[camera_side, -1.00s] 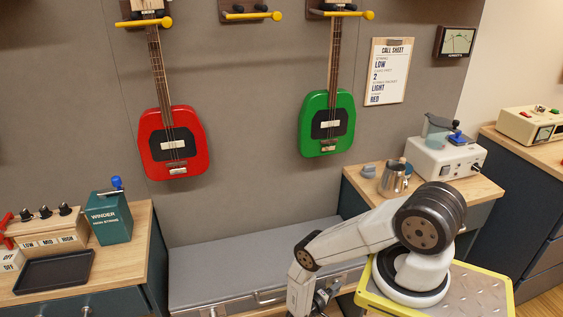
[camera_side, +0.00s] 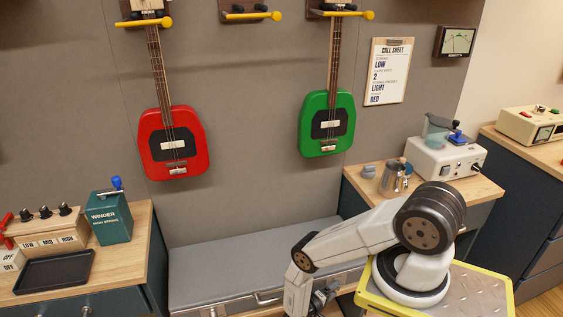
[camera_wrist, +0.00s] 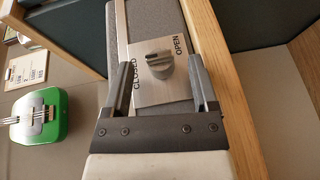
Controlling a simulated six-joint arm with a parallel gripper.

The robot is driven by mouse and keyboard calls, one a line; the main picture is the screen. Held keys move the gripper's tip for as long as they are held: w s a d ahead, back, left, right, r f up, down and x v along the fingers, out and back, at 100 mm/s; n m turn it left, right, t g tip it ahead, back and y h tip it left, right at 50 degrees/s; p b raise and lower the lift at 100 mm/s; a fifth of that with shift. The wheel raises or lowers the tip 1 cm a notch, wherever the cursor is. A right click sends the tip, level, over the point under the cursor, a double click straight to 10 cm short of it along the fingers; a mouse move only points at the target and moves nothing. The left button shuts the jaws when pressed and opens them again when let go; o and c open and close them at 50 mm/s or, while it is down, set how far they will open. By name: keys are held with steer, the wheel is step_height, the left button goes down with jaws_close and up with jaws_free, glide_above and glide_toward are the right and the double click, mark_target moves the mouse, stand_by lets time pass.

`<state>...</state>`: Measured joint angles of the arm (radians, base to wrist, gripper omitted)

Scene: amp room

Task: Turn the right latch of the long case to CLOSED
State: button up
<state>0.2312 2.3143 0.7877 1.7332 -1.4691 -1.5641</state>
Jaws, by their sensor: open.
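The long case (camera_side: 250,265) has a grey lid and a metal front edge, and lies low between the two benches. In the wrist view its grey top (camera_wrist: 154,20) shows. The right latch (camera_wrist: 158,65) is a grey knob on a metal plate (camera_wrist: 176,92), marked CLOSED on the left and OPEN on the right. I cannot tell clearly which word the knob points to. My gripper (camera_wrist: 162,72) is open, with one finger on each side of the knob and a visible gap to both. In the side view my arm hides the latch.
A wooden edge (camera_wrist: 228,85) runs close along the right of the latch plate. The right bench (camera_side: 460,190) carries a metal jug (camera_side: 393,180) and a white machine (camera_side: 445,158). Red (camera_side: 175,150) and green (camera_side: 327,125) guitars hang above the case.

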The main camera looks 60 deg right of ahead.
steer(key=v, duration=0.6)
steer(key=shift+w+a, duration=0.2)
steer(key=shift+a, duration=0.1)
stand_by(0.3)
